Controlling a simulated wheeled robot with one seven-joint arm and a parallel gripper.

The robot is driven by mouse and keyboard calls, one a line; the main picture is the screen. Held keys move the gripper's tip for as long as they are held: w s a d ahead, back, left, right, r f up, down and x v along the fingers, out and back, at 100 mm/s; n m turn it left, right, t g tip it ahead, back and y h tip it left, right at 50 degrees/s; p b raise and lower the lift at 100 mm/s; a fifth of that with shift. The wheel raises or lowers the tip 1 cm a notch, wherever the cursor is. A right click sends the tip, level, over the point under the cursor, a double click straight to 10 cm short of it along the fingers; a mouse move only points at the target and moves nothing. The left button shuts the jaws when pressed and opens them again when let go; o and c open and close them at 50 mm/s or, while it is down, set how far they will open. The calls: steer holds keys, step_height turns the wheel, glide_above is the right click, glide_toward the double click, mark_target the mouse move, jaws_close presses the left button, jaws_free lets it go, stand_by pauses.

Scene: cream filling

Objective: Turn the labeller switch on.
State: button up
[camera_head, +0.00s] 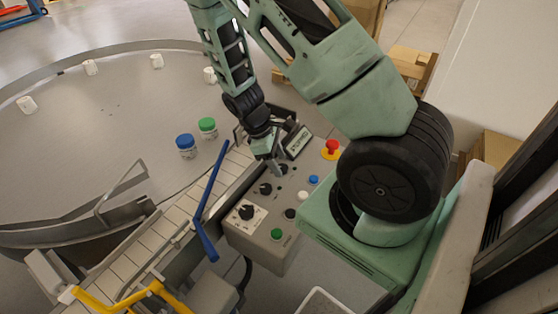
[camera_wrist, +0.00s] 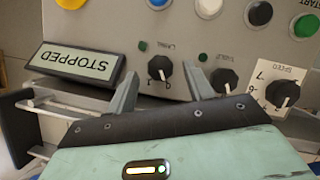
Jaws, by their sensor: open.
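The labeller switch (camera_wrist: 160,76) is a small black rotary knob on the grey control panel (camera_head: 262,237), its label upside down in the wrist view. A small dark green lamp (camera_wrist: 143,46) sits by it. My gripper (camera_wrist: 164,88) is open and empty, with one finger on each side of this knob as seen in the wrist view. I cannot tell whether the fingers touch it. In the head view my gripper (camera_head: 275,168) is low over the panel's far part and partly hides the switch. A display (camera_wrist: 77,62) by the switch reads STOPPED.
The table knob (camera_wrist: 224,81) sits close to the right finger in the wrist view, with the speed knob (camera_wrist: 283,92) beyond. A red emergency button (camera_head: 331,147) and blue button (camera_head: 313,180) are nearby. The conveyor (camera_head: 150,245) and round table (camera_head: 110,110) lie left.

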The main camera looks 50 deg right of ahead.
steer(key=shift+s+d+f, duration=0.1)
steer(key=shift+s+f, duration=0.1)
steer(key=shift+f, duration=0.3)
steer(key=c, duration=1)
steer(key=shift+o, duration=0.2)
steer(key=shift+m, duration=0.3)
steer(key=m, duration=0.1)
steer(key=m+y, duration=0.1)
steer(key=m, duration=0.1)
steer(key=m+y, duration=0.1)
steer(key=m, duration=0.1)
steer(key=shift+w+d, duration=0.1)
steer(key=shift+d, duration=0.2)
steer(key=m+y, duration=0.1)
steer(key=m, duration=0.2)
steer(key=m+y, duration=0.1)
steer(key=m, duration=0.2)
steer(key=shift+d+y, duration=0.2)
steer(key=shift+y, duration=0.1)
steer(key=shift+m, duration=0.3)
